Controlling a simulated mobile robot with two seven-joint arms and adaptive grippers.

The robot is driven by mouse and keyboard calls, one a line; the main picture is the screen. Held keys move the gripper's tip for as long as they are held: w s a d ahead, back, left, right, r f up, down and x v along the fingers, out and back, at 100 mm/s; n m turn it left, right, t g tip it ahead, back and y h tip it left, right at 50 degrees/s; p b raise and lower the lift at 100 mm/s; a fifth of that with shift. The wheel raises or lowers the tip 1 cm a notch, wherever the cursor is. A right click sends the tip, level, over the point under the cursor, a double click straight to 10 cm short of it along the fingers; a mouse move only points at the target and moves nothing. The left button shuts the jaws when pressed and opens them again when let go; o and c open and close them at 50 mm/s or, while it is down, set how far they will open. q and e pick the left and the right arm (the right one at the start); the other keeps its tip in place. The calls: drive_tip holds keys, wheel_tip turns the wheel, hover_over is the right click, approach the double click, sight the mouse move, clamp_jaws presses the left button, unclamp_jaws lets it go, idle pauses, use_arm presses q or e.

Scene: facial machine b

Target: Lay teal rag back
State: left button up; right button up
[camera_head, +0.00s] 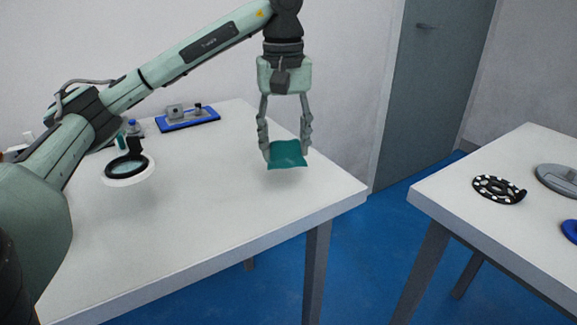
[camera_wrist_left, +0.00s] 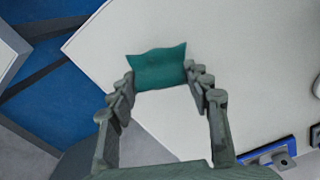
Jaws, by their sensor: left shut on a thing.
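The teal rag (camera_head: 287,154) is between the fingers of my left gripper (camera_head: 286,148), near the right end of the white table (camera_head: 220,205) in the head view. My left gripper points down and is shut on the rag. In the left wrist view the rag (camera_wrist_left: 158,69) spans the gap between the fingertips (camera_wrist_left: 159,82), with the white tabletop behind it. I cannot tell whether the rag's lower edge touches the table. My right gripper is not in view.
A blue tray (camera_head: 188,120) with a grey device stands at the back of the table. A round black-and-white item (camera_head: 128,168) and small bottles are at the left. A second white table (camera_head: 463,222) at the right holds a black ring (camera_head: 498,189). The middle tabletop is clear.

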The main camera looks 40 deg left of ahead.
sight(288, 155)
use_arm(q)
drive_tip(key=shift+w+d+f, duration=0.2)
drive_tip(key=shift+d, duration=0.1)
drive_tip(key=shift+f, duration=0.25)
wheel_tip(288, 155, down, 3)
drive_tip(key=shift+f, duration=0.25)
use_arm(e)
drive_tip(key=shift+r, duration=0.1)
use_arm(q)
drive_tip(key=shift+f, duration=0.15)
drive_tip(key=o, duration=0.8)
drive_tip(key=shift+c, duration=0.2)
drive_tip(key=o, duration=0.3)
drive_tip(key=shift+o, duration=0.2)
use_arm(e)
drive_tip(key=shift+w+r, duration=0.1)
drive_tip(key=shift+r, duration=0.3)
